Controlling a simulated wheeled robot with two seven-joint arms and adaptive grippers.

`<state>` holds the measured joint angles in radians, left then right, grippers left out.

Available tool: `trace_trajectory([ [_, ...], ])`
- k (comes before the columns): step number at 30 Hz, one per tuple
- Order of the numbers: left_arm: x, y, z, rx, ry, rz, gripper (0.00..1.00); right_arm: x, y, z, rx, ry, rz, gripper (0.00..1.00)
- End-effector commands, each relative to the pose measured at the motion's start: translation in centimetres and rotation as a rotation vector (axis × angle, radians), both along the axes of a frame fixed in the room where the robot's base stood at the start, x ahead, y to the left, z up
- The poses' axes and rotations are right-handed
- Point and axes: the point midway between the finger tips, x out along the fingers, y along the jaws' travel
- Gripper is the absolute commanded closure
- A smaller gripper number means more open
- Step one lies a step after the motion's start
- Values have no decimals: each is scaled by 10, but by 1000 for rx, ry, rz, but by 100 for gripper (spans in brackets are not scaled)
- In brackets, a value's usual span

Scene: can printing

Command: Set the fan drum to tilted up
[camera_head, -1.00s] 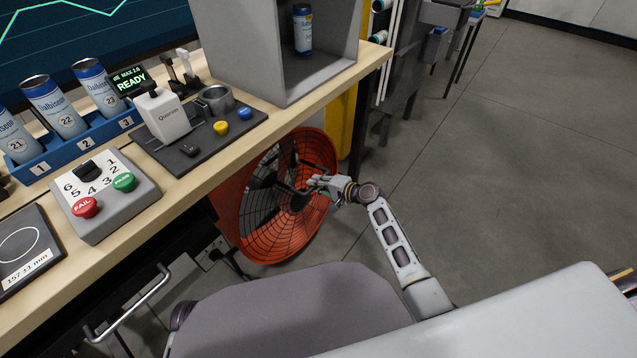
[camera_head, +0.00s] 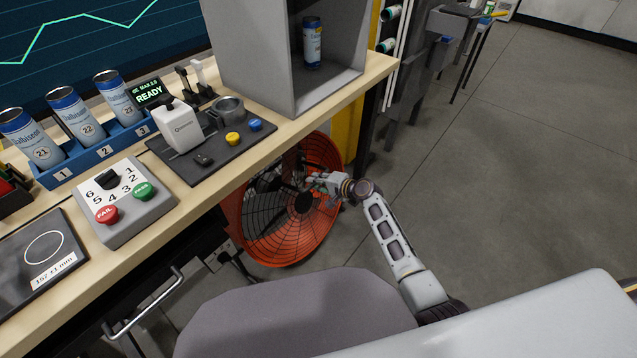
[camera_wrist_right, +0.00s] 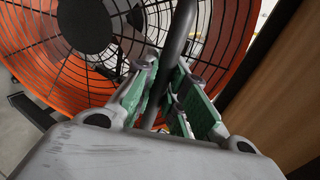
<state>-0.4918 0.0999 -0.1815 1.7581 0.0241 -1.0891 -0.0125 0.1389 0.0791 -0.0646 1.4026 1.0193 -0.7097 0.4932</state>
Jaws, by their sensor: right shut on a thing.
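The fan drum (camera_head: 284,250) is orange with a black wire grille and a dark hub. It stands on the floor, partly under the workbench, its grille face turned toward me and seeming to lean upward; the exact tilt is hard to judge. My right gripper (camera_head: 313,182) is at the right part of the grille. In the right wrist view, its green-padded fingers (camera_wrist_right: 166,88) are shut around a grey bar (camera_wrist_right: 181,32) in front of the orange drum (camera_wrist_right: 36,62). My left gripper is not in view.
The workbench (camera_head: 130,272) overhangs the fan and carries a button box (camera_head: 124,208), a can rack (camera_head: 105,152) and a grey cabinet (camera_head: 318,92). A grey seat-like shape (camera_head: 300,310) is in front. The floor (camera_head: 480,180) to the right is open.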

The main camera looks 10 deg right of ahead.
Motion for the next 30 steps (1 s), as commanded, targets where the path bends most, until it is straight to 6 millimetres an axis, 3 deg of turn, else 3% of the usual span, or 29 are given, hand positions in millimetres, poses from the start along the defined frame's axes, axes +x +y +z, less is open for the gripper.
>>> trace_trajectory([
  [13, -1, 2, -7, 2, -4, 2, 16, 2, 4, 4, 4, 0, 2, 100],
  [14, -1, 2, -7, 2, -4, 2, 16, 2, 4, 4, 4, 0, 2, 86],
  [19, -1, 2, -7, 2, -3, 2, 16, 2, 3, 4, 3, 0, 1, 65],
  [30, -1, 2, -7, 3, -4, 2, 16, 2, 2, 3, 1, 1, 0, 65],
])
